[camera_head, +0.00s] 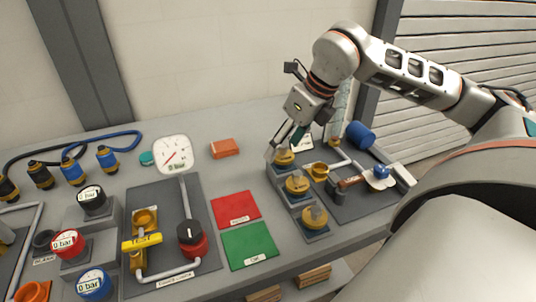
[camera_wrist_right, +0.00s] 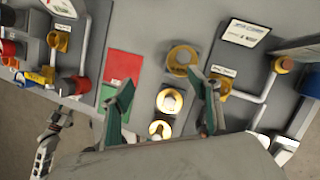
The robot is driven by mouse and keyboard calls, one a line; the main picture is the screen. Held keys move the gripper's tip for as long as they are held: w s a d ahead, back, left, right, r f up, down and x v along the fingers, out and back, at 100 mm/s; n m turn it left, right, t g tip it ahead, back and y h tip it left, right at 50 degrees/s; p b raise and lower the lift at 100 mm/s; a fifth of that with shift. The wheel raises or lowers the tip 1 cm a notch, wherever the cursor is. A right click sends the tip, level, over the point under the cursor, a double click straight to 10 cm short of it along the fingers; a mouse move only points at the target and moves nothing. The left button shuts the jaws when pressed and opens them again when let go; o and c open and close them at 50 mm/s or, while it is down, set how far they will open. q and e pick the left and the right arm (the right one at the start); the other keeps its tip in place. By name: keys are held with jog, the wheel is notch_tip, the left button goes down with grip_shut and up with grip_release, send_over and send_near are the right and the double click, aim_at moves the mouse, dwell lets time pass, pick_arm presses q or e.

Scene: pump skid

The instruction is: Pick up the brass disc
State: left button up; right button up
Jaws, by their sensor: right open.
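Three round brass pieces sit in a row on a grey stepped block at the right: a far one (camera_head: 284,157), a middle one (camera_head: 297,184) and a near one (camera_head: 315,216). I cannot tell which is the disc meant. In the right wrist view the far one (camera_wrist_right: 183,60) looks largest; the middle (camera_wrist_right: 170,101) and near one (camera_wrist_right: 160,129) show below it. My right gripper (camera_head: 279,148) is at the far piece, partly covering it; its green fingers (camera_wrist_right: 165,82) are spread, holding nothing. A jointed part (camera_wrist_right: 52,138), probably my left gripper, shows at lower left; its jaws are unclear.
A red mat (camera_head: 236,207) and a green mat (camera_head: 249,245) lie left of the block. Right of it is a pipe board with a blue cylinder (camera_head: 360,135). An orange block (camera_head: 225,148) lies behind.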

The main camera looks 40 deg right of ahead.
aim_at(285, 147)
jog(key=d, duration=0.1)
jog(key=d+h, duration=0.1)
jog(key=w+d, duration=0.1)
jog(key=shift+d+r+m, duration=0.15)
jog(key=shift+r+m, duration=0.25)
jog(key=shift+x, duration=1.05)
jog(key=x, duration=0.5)
jog(key=shift+w+d+b, duration=0.15)
jog(key=shift+w+b, duration=0.1)
jog(key=shift+b, duration=0.15)
jog(key=shift+r+t, duration=0.1)
jog(key=shift+t, duration=0.2)
jog(key=c, duration=1.3)
